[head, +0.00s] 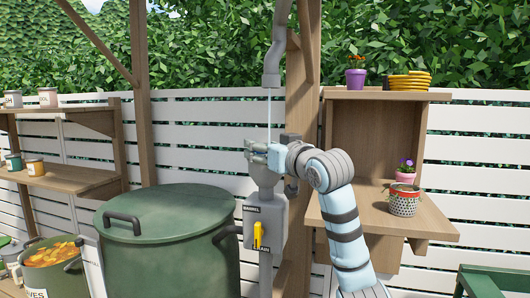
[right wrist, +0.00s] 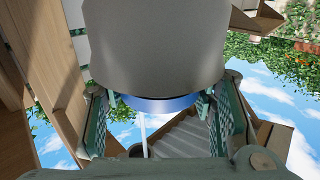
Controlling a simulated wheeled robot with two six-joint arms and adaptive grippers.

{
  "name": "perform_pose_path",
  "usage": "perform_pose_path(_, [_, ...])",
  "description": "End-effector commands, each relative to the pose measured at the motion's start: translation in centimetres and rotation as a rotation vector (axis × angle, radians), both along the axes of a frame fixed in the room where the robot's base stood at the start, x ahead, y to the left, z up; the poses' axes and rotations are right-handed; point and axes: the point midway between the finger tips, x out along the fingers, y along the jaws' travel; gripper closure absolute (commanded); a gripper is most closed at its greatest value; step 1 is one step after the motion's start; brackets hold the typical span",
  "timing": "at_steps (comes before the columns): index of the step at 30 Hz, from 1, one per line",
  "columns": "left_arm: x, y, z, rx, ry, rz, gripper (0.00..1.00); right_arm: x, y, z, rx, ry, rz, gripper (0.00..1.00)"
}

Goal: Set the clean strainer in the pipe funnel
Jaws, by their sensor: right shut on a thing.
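My right gripper (head: 259,150) is at the top of the grey pipe funnel (head: 264,176), under a thin stream of water (head: 269,108). In the right wrist view, its two green-padded fingers stand either side of a blue round-edged thing, which looks like the strainer (right wrist: 150,104), and it is shut on it. The large grey body of the funnel (right wrist: 152,45) fills the top of that view, right against the strainer. I cannot tell whether the strainer is seated in the funnel or just at its mouth. The strainer is hidden by the gripper in the head view. My left gripper is out of view.
A grey spout (head: 271,72) hangs above the funnel. Below is a diverter box (head: 266,222) with a yellow lever (head: 257,236). A lidded green barrel (head: 165,225) stands to the left. Wooden shelves (head: 380,95) with pots stand to the right.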

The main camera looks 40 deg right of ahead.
Motion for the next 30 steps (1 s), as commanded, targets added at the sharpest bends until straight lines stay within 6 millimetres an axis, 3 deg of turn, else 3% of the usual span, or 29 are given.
perform_pose_path(1, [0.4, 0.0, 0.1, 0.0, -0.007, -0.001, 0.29, 0.0, -0.1, 0.1, -0.001, 0.001, -0.001, 0.77])
perform_pose_path(2, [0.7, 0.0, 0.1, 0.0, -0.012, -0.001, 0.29, 0.0, -0.1, 0.0, -0.001, 0.001, -0.001, 0.44])
perform_pose_path(5, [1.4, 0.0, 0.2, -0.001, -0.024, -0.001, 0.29, -0.1, -0.1, 0.1, -0.001, 0.002, -0.002, 0.29])
perform_pose_path(17, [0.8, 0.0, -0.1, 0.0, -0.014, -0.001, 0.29, -0.6, 0.0, 0.1, -0.001, -0.001, -0.002, 0.29])
perform_pose_path(23, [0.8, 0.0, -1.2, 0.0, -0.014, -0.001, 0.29, -3.8, 0.4, -0.1, -0.005, -0.002, -0.005, 0.29])
perform_pose_path(30, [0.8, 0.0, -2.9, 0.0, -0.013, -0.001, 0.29, -9.4, 1.4, -0.2, -0.006, -0.002, -0.006, 0.29])
